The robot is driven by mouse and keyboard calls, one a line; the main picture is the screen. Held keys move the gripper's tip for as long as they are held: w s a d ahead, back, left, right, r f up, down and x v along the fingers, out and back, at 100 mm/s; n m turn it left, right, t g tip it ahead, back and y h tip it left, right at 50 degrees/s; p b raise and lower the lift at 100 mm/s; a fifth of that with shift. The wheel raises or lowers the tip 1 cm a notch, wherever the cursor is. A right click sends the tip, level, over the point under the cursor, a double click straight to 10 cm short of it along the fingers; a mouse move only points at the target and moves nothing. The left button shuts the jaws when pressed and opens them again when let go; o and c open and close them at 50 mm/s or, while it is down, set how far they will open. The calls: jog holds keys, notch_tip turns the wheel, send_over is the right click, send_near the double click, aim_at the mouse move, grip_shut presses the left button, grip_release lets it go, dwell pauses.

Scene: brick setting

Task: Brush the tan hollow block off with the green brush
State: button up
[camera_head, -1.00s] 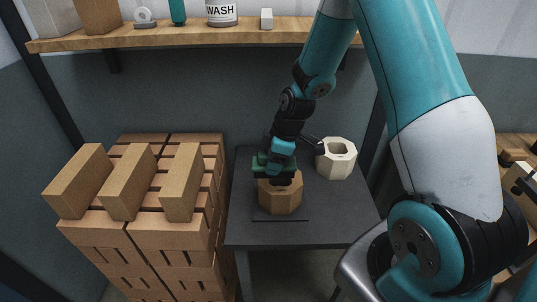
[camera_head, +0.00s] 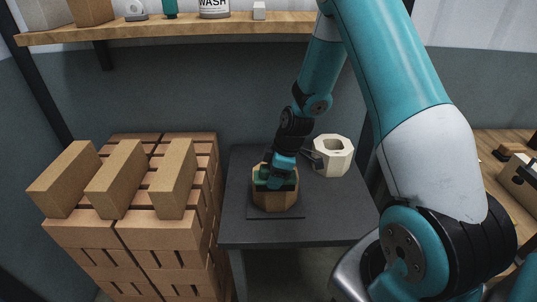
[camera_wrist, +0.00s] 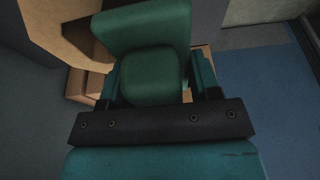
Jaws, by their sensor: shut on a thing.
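The tan hollow block (camera_head: 275,202) stands on a thin dark mat on the dark table in the head view. My gripper (camera_head: 274,180) is over its top, shut on the green brush (camera_head: 261,174). The brush covers much of the block's top opening, and I cannot tell whether it touches the rim or dips inside. In the wrist view the green brush (camera_wrist: 147,50) sits between the two fingers, with a tan surface of the block (camera_wrist: 62,28) at upper left. The brush's underside is hidden.
A cream hollow block (camera_head: 333,155) stands close behind and right of my gripper. Stacked bricks (camera_head: 150,225) rise left of the dark table (camera_head: 300,231). A wooden shelf (camera_head: 180,29) with bottles runs along the back wall. The table's front right is clear.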

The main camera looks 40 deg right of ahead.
jog(key=shift+s+d, duration=0.3)
jog(key=shift+d, duration=0.2)
jog(key=shift+s+d, duration=0.25)
jog(key=shift+d, duration=0.2)
jog(key=shift+w+a, duration=0.15)
jog(key=shift+a, duration=0.2)
jog(key=shift+w+a+f, duration=0.15)
jog(key=shift+a, duration=0.05)
jog(key=shift+w+a, duration=0.4)
jog(key=shift+a, duration=0.2)
jog(key=shift+w+a, duration=0.4)
jog(key=shift+a, duration=0.2)
jog(key=shift+r+p, duration=2.8)
jog(key=shift+r, duration=1.4)
